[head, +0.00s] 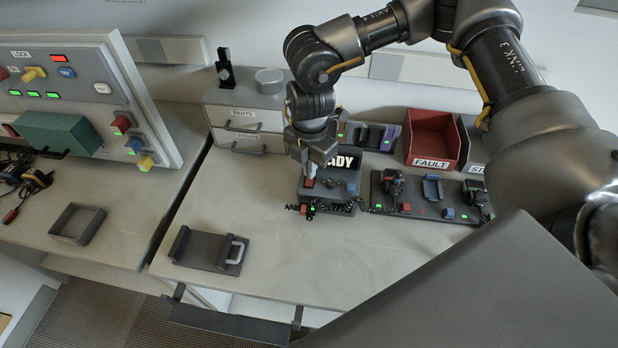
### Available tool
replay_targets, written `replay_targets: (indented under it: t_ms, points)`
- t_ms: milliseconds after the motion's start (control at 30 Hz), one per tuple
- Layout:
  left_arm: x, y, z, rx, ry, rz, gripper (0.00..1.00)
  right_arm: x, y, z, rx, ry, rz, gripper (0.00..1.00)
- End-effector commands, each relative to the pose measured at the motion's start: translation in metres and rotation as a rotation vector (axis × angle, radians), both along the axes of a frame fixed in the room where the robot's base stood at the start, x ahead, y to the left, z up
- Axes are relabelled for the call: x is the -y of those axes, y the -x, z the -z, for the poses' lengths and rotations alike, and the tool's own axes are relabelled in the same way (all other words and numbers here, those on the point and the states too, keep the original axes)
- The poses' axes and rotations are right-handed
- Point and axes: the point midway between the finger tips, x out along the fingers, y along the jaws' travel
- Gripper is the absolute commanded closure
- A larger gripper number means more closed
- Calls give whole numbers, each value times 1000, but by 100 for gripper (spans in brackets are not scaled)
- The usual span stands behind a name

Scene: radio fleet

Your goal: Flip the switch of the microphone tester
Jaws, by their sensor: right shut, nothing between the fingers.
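A dark box with a screen reading "ADY", its first letters hidden by my gripper, stands mid-table and appears to be the microphone tester (347,190). It has a red part (308,183) at its left and a blue part at its right. A coiled cord and a small red piece with a green light lie along its front. My right gripper (309,174) points down over the left part of the box, shut and empty. Its tips are at or just above the red part; I cannot tell if they touch. The switch's position is unclear. My left gripper is not in view.
A charger rack (408,210) with radios stands right of the box. Behind are a red FAULT bin (432,134), a drawer unit (243,118) and a device with a green light. A dark tray with a handle (208,250) lies front left. The table's front middle is clear.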

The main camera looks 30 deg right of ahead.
Motion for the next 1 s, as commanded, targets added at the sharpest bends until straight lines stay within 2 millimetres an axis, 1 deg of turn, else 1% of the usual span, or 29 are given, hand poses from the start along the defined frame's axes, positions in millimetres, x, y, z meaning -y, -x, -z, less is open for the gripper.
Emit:
replay_targets:
  t_ms: [33,100,600,700,1000]
  points:
    - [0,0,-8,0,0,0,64,0,0,-9,-1,0,0,100]
    - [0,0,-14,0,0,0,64,0,0,-15,-1,0,0,100]
    - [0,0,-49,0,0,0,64,0,0,-56,-1,0,0,100]
    - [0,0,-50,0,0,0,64,1,0,-58,-1,1,0,100]
    - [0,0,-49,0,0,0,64,0,0,-57,-1,1,0,100]
